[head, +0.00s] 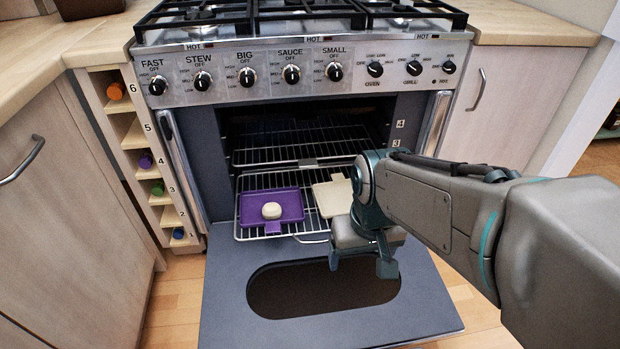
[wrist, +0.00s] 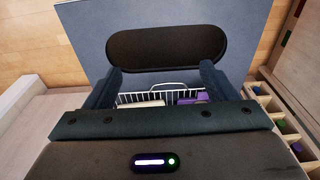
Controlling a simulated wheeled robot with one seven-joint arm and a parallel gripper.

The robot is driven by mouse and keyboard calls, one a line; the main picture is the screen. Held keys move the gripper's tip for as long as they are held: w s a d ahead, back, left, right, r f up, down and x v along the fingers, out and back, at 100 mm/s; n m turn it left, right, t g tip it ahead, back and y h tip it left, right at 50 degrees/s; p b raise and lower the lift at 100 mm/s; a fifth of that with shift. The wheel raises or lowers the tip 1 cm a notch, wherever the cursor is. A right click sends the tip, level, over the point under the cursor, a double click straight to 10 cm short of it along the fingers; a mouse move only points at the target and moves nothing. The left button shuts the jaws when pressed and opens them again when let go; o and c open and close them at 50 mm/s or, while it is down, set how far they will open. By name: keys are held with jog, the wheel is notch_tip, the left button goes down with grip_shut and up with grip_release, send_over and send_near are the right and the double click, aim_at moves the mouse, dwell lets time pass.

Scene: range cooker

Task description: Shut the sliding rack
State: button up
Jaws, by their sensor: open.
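The sliding rack (head: 252,233) is a wire shelf low in the oven, jutting out over the lowered oven door (head: 240,285). It holds a purple tray (head: 285,199) with a small cream round piece (head: 271,211) on it, and a cream tray (head: 325,193) to the right, partly hidden by my arm. My gripper (head: 362,264) is open and empty, fingers down, over the door at the rack's front right. In the wrist view my gripper (wrist: 160,82) has its fingers spread, and the rack's front wire (wrist: 160,88) shows between them. I cannot tell whether they touch.
A higher wire rack (head: 300,150) sits inside the oven. Door handles (head: 182,165) flank the opening. A narrow bottle cubby (head: 140,150) stands at the left and a cabinet (head: 515,105) at the right. The door has a dark oval window (head: 320,290).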

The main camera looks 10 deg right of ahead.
jog(key=shift+w, duration=0.1)
jog(key=c, duration=0.5)
jog(key=shift+n+t+h, duration=0.3)
jog(key=shift+n+h, duration=0.4)
jog(key=w+d, duration=0.1)
jog(key=w+d+f, duration=0.1)
jog(key=w, duration=0.1)
jog(key=w+d, duration=0.1)
jog(key=shift+w+f, duration=0.35)
grip_shut()
jog(key=w+d+f+n+t+y, duration=0.1)
jog(key=w+d+f+n+t, duration=0.3)
jog(key=w+f+n, duration=0.9)
jog(key=w+a+f+y+b, duration=0.1)
jog(key=w+a+f, duration=0.1)
jog(key=f, duration=0.3)
jog(key=w+a+f+n+y+b, duration=0.1)
jog(key=w+a+f+y, duration=0.1)
jog(key=w+f, duration=0.3)
jog(key=w+a+f+n+y+b, duration=0.1)
jog(key=w+f+y+b, duration=0.1)
jog(key=w+f, duration=0.2)
jog(key=shift+w+a+f, duration=0.1)
jog(key=shift+a+f, duration=0.1)
jog(key=shift+f, duration=0.5)
jog(key=shift+a+f, duration=0.2)
jog(key=shift+f, duration=0.5)
jog(key=shift+w+a+f, duration=0.3)
jog(key=shift+w+f, duration=0.1)
jog(key=shift+f, duration=0.05)
